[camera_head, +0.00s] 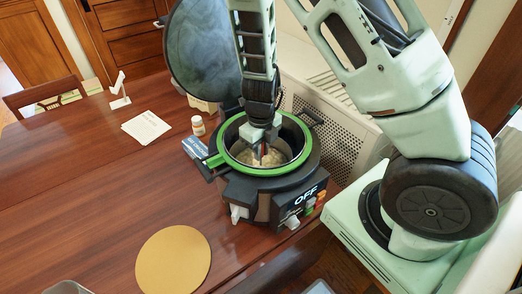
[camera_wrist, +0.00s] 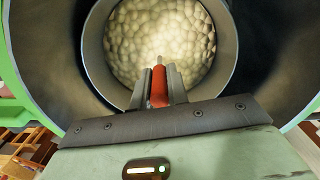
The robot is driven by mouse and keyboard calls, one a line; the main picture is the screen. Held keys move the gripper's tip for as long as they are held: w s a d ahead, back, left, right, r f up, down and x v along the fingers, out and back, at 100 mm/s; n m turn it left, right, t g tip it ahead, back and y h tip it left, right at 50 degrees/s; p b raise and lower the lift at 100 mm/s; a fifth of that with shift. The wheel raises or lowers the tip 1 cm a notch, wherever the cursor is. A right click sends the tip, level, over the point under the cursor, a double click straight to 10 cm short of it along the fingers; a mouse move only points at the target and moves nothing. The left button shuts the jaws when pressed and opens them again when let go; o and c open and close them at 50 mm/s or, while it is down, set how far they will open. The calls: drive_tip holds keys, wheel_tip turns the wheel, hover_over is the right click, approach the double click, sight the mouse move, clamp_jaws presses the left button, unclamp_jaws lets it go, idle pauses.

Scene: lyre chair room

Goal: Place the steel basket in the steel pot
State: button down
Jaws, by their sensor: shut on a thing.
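The pot (camera_head: 313,152) has a green rim and sits in a dark cooker on the table's right side. In the wrist view its dark inner wall (camera_wrist: 35,60) surrounds the steel basket (camera_wrist: 95,50), a round metal cylinder with a pale, bumpy bottom or contents. My gripper (camera_head: 262,150) reaches down into the pot opening from above. In the wrist view my gripper (camera_wrist: 160,86) is shut on a red grip, which seems to belong to the basket. The basket appears to be inside the pot's rim; whether it rests on the pot floor is hidden.
A large dark round lid (camera_head: 203,55) stands raised behind the pot. A white bottle (camera_head: 198,126), a blue box (camera_head: 194,147) and papers (camera_head: 146,127) lie to the left. A round tan mat (camera_head: 173,262) lies in front.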

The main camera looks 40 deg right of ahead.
drive_tip(key=shift+f, duration=0.1)
drive_tip(key=c, duration=1.4)
unclamp_jaws()
drive_tip(key=shift+o, duration=0.2)
